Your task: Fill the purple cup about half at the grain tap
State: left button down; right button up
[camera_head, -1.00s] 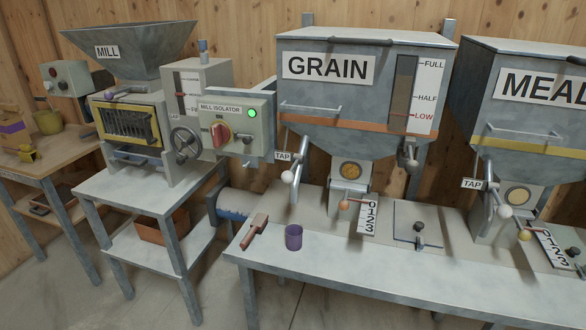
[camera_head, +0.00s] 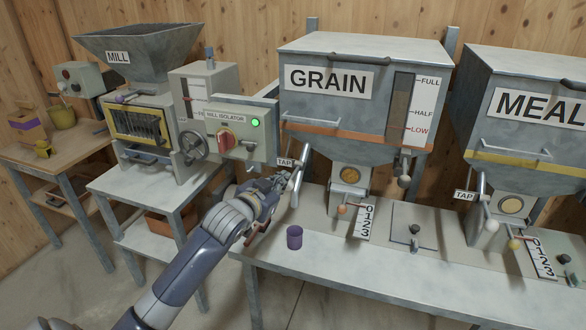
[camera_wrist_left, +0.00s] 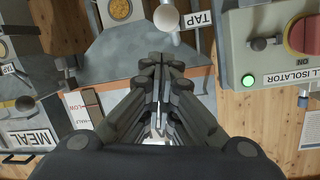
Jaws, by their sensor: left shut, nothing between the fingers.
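The purple cup (camera_head: 294,237) stands upright near the front left of the grain bench, with nothing holding it. The grain tap is a metal lever with a pale ball end (camera_head: 285,175) at the TAP label, under the GRAIN hopper (camera_head: 345,55). The tap ball also shows at the top of the left wrist view (camera_wrist_left: 167,18). My left gripper (camera_head: 294,172) is close to the tap in the head view, shut and empty. In the left wrist view its fingers (camera_wrist_left: 160,62) are together below the ball; I cannot tell whether they touch it. My right gripper is not in view.
The mill isolator box (camera_head: 240,132) with a red knob is just left of my left gripper. A red-handled tool behind my forearm is mostly hidden. The MEAL hopper (camera_head: 530,90) stands to the right. The bench front (camera_head: 350,262) right of the cup is clear.

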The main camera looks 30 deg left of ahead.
pick_arm(q)
jog(key=r, duration=0.3)
jog(key=shift+s+d, duration=0.15)
jog(key=shift+d, duration=0.05)
jog(key=p, duration=0.3)
send_over(291, 184)
jog(key=w, duration=0.2)
jog(key=f, duration=0.2)
jog(key=shift+s+d+f+p, duration=0.1)
jog(key=shift+s+f+p, duration=0.15)
jog(key=shift+f, duration=0.35)
jog(key=shift+s+f+p, duration=0.15)
jog(key=shift+s+f, duration=0.2)
jog(key=shift+f, duration=0.2)
jog(key=shift+s+f, duration=0.45)
jog(key=shift+w+f, duration=0.1)
jog(key=shift+w, duration=0.05)
